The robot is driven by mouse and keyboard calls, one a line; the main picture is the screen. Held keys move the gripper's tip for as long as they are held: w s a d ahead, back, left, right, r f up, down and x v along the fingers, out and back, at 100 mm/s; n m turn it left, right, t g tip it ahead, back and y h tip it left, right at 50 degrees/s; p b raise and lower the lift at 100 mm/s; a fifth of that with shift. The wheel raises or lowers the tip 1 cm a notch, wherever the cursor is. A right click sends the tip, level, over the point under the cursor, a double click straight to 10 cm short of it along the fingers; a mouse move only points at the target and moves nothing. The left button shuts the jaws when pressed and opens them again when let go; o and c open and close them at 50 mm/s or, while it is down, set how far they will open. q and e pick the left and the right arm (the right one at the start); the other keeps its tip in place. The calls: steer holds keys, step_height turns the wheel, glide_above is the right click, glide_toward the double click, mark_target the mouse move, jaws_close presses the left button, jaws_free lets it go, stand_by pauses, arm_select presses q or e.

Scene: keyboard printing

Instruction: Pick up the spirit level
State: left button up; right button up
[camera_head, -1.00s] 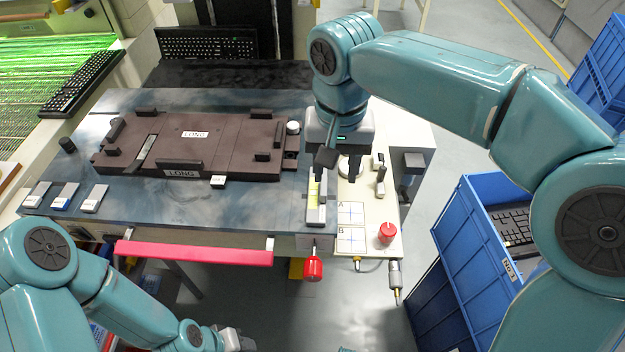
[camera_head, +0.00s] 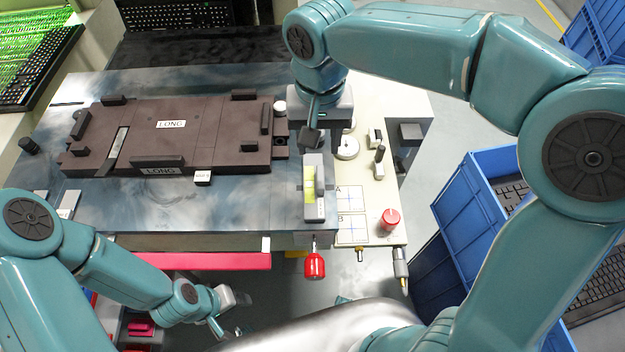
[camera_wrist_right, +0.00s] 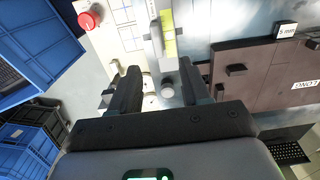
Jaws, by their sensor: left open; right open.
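The spirit level (camera_head: 316,205) is a grey bar with a yellow-green vial. It lies lengthwise near the right edge of the blue-grey table, beside the cream panel. It also shows in the right wrist view (camera_wrist_right: 157,42), beyond the fingers. My right gripper (camera_head: 325,136) is above the far end of the level, open and empty; in its wrist view the two dark fingers (camera_wrist_right: 160,82) stand apart with the level ahead of them, not between them. My left gripper (camera_head: 231,314) is low, in front of the table's front edge, open and away from the level.
A brown fixture (camera_head: 215,125) marked LONG fills the table's left and middle. The cream panel (camera_head: 372,215) carries a red knob (camera_head: 389,220). A red-handled tool (camera_head: 315,266) hangs at the front edge. Blue crates (camera_head: 475,175) stand at the right.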

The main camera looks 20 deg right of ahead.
glide_above(321, 176)
steer(key=f, duration=0.5)
steer(key=shift+a+f, duration=0.2)
steer(key=shift+s+a+f, duration=0.1)
steer(key=shift+f, duration=0.4)
steer(key=f, duration=0.5)
steer(key=shift+d, duration=0.2)
steer(key=shift+r, duration=0.1)
jaws_close()
